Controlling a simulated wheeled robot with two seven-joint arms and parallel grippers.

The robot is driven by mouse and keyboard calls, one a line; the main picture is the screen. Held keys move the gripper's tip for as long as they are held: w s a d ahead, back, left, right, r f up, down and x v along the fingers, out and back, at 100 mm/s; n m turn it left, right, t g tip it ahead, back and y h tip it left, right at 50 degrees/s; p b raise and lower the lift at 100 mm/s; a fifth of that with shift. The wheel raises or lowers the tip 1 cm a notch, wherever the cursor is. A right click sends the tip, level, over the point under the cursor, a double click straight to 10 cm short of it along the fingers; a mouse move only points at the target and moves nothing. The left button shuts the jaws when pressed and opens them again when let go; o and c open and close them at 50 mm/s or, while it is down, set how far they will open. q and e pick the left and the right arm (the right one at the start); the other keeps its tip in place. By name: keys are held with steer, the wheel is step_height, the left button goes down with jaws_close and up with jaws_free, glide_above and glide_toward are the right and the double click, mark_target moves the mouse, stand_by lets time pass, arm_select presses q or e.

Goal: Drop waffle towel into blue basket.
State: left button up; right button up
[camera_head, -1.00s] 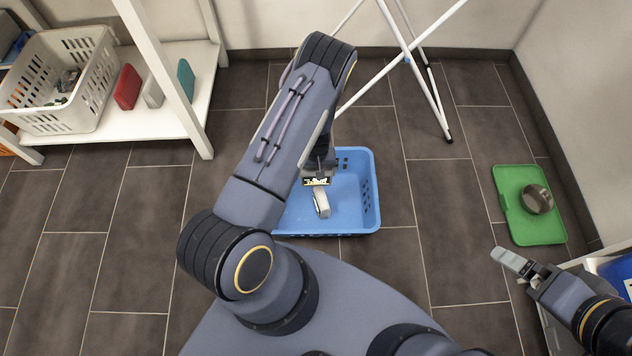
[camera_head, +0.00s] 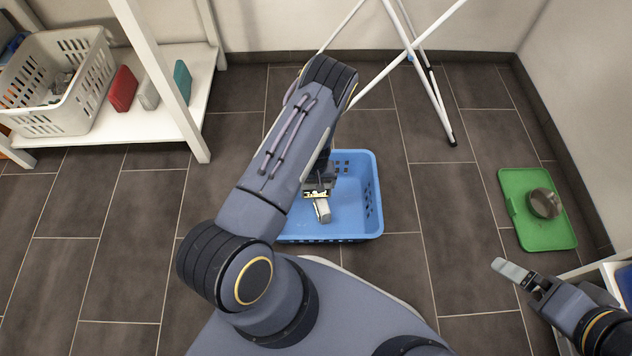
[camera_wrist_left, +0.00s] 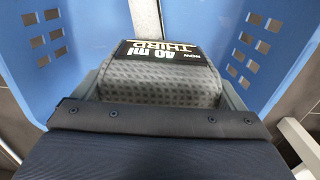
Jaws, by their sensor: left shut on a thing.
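The blue basket (camera_head: 370,196) stands on the floor in front of me, and its walls also show in the left wrist view (camera_wrist_left: 35,62). My left gripper (camera_head: 321,208) is over or inside the basket; its exact height is hard to tell. It is shut on the waffle towel, a grey, textured bundle (camera_wrist_left: 165,78) with a black, white and yellow label in the left wrist view. In the head view my left arm hides part of the basket, and little but the towel's label (camera_head: 317,194) shows. My right gripper (camera_head: 513,273) is at the lower right, away from the basket.
A white shelf (camera_head: 150,125) at the left bears a white basket (camera_head: 50,120) and red, grey and teal items. White rack legs (camera_head: 430,90) stand behind the blue basket. Floor between is clear.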

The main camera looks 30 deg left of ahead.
arm_select(q)
steer(key=o, duration=0.8)
step_height(320, 180, up, 7)
steer(key=p, duration=0.2)
steer(key=shift+p, duration=0.4)
steer(key=shift+r, duration=0.45)
steer(key=shift+r, duration=0.1)
